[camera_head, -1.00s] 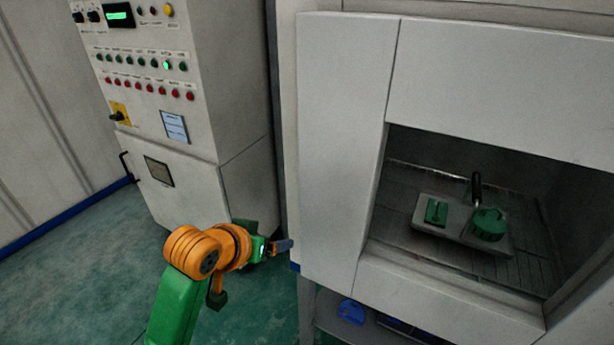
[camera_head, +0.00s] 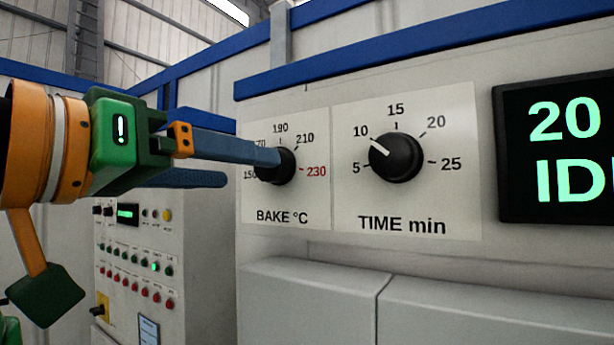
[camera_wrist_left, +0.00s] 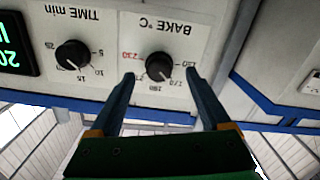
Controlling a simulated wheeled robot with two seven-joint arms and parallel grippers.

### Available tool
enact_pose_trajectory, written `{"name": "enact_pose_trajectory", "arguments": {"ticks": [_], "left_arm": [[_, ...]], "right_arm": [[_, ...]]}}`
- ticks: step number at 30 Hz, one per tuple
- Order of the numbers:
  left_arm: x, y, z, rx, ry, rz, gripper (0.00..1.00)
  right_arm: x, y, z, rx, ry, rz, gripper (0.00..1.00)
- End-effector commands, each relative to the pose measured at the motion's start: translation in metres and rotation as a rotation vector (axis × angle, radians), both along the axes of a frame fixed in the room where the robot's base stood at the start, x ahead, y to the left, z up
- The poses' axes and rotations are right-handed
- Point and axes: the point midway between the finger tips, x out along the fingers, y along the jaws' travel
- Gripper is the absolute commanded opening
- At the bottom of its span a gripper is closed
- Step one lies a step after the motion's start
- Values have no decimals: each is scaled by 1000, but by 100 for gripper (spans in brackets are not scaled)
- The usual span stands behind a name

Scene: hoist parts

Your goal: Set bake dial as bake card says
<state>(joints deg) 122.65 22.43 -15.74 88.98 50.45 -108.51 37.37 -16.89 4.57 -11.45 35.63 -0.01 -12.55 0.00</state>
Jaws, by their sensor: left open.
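The black bake dial (camera_head: 283,167) sits on a white plate marked BAKE °C, with 190, 210 and a red 230 readable. My left gripper (camera_head: 250,169) reaches in from the left, and its upper blue finger covers part of the dial and the lower numbers. In the left wrist view, upside down, the bake dial (camera_wrist_left: 160,66) lies between the tips of the open left gripper (camera_wrist_left: 160,76), with a gap on both sides. I cannot tell its pointer setting surely. No card that I can read as the bake card shows. My right gripper is out of view.
The time dial (camera_head: 396,158) is just right of the bake dial, its white mark near 10. A dark display (camera_head: 555,150) reads 20 and, cut off, ID. Behind my arm stands a control cabinet (camera_head: 135,255) with buttons and a small pale sheet (camera_head: 149,330), unreadable.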

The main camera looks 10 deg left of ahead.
Motion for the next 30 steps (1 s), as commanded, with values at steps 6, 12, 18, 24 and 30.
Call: {"name": "enact_pose_trajectory", "arguments": {"ticks": [6,12,18,24,30], "left_arm": [[24,-9,8,-3,-2,-1,81],[56,-21,6,-3,-4,-2,81],[63,-24,2,-3,-8,-2,81],[63,-24,2,-3,-8,-2,57],[63,-24,2,-3,-8,-1,3]], "right_arm": [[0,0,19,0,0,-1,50],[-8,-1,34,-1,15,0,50],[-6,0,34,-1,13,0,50],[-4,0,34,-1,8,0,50],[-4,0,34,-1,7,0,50]]}}
